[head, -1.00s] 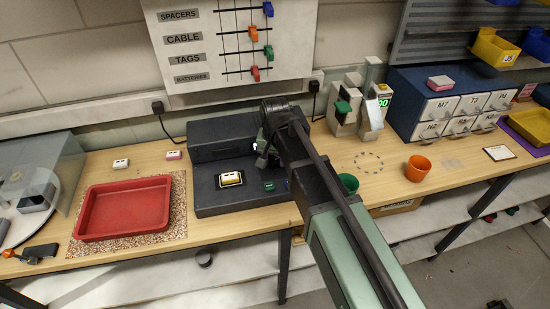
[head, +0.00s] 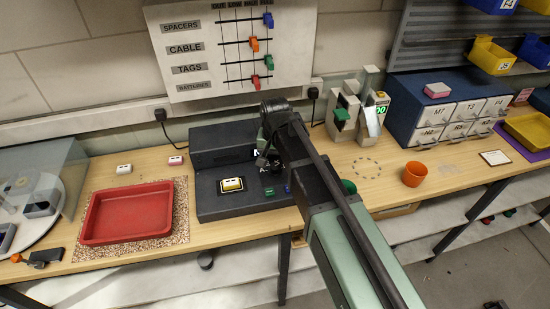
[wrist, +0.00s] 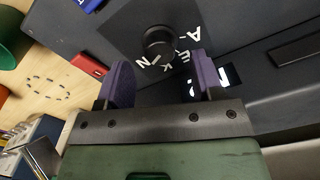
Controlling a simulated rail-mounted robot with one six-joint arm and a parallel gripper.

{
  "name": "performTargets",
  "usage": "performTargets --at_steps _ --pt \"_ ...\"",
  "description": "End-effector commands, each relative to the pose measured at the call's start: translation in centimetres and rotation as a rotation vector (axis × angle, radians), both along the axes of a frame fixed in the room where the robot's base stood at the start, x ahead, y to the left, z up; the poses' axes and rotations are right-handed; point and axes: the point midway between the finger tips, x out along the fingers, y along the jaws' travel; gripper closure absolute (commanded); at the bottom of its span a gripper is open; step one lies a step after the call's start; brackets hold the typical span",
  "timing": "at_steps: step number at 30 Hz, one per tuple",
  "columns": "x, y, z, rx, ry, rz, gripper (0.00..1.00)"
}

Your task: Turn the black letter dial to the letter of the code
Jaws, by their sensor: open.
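The black letter dial (wrist: 159,42) stands on the dark face of the bench unit in the wrist view. White letters, among them A, K and N, ring part of it; others are cut off or hidden by my gripper. A small white mark shows on the dial near the N. My gripper (wrist: 160,82) is open, with its purple pads apart and the dial just beyond and between them, not visibly touched. A lit panel (wrist: 228,76) with a black character is partly hidden by the right finger. In the head view my arm covers the dial.
A red tray (head: 128,212) is left, and an orange cup (head: 415,174) right.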

Motion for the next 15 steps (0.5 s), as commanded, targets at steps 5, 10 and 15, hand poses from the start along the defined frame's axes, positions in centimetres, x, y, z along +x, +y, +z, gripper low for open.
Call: performTargets --at_steps 5,10,15 --pt "0.0 0.0 5.9 0.000 0.000 0.000 0.39" --pt "0.0 0.0 8.1 0.000 0.000 0.000 0.39" --pt "0.0 0.0 7.9 0.000 0.000 0.000 0.39"
